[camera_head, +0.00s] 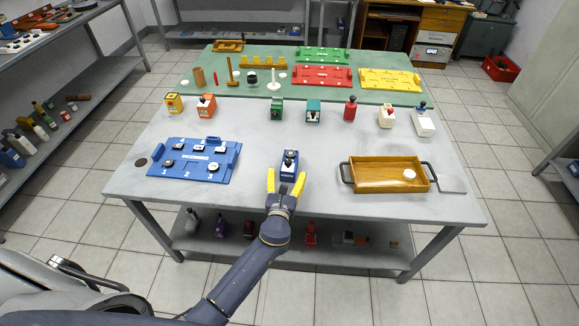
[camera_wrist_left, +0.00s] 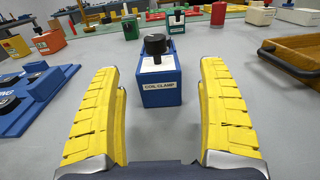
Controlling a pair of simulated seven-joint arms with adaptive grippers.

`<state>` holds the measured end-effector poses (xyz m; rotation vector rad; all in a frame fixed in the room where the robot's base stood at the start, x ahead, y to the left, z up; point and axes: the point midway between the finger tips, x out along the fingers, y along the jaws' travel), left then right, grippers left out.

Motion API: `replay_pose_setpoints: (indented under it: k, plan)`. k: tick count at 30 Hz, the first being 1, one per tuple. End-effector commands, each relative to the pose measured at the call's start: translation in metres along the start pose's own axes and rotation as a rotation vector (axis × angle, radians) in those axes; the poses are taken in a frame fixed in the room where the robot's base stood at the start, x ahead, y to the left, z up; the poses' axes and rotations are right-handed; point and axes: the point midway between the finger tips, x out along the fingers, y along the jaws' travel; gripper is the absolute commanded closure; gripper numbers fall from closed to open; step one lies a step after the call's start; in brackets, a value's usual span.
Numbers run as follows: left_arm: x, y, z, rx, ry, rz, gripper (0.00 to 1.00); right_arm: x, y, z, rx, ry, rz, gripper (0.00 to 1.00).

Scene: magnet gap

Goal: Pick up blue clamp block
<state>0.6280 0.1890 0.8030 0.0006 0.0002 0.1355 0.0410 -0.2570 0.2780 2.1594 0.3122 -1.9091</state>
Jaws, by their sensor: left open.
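The blue clamp block (camera_head: 290,163) stands upright on the grey table near its front middle. It also shows in the left wrist view (camera_wrist_left: 161,88), with a black knob on a white top and a label that seems to read "COIL CLAMP". My left gripper (camera_head: 285,182) is open and empty, with yellow fingers to either side of the near part of the block in the head view. In the left wrist view the block stands centred between and just beyond the fingertips (camera_wrist_left: 165,75). No contact shows. My right gripper is not in view.
A blue numbered plate (camera_head: 195,158) with black parts lies to the left. A wooden tray (camera_head: 388,184) with a white round piece stands to the right. Several coloured blocks line the grey area's back edge, before a green mat (camera_head: 225,88). The table around the block is clear.

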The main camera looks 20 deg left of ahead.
Motion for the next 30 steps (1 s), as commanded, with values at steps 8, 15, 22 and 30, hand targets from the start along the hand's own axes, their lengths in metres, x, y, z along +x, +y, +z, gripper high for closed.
replay_pose_setpoints:
  k: [8, 15, 22, 30]
  plan:
    - [0.013, 0.001, 0.0, 0.0, 0.0, 0.0, 0.24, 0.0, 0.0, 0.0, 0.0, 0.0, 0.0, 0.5]
    - [0.043, 0.002, -0.001, 0.001, -0.001, 0.0, 0.24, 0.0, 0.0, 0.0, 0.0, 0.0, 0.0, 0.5]
    - [0.057, 0.002, -0.002, -0.001, 0.0, 0.0, 0.24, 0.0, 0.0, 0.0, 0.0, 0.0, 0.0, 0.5]
    - [0.058, 0.002, -0.002, -0.001, 0.0, 0.0, 0.24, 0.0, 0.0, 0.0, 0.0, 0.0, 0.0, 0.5]
